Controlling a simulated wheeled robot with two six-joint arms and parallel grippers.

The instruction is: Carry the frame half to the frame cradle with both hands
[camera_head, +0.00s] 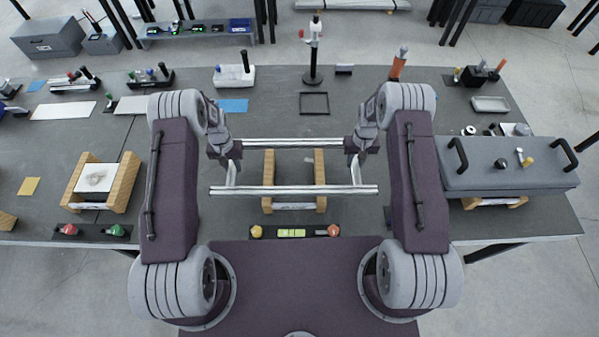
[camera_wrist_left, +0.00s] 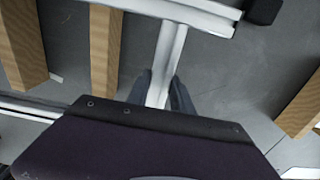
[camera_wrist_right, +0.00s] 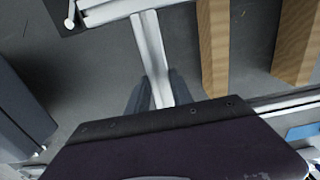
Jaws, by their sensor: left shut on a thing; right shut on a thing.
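The frame half (camera_head: 292,190) is a silvery metal frame with two long rails joined by a short bar near each end. It is held level above the table. My left gripper (camera_head: 231,168) is shut on its left short bar, which also shows in the left wrist view (camera_wrist_left: 168,55). My right gripper (camera_head: 356,165) is shut on its right short bar, also seen in the right wrist view (camera_wrist_right: 152,50). The frame cradle (camera_head: 320,170), with two wooden blocks, stands below, between my grippers. The rails hide parts of it; I cannot tell the gap's height.
A wooden stand (camera_head: 126,183) with a pale plate is at the left. A grey lidded case (camera_head: 500,172) with black handles rests at the right. A button panel (camera_head: 295,231) lies at the near edge. A dark stand (camera_head: 313,65) and a small open frame (camera_head: 314,103) are behind.

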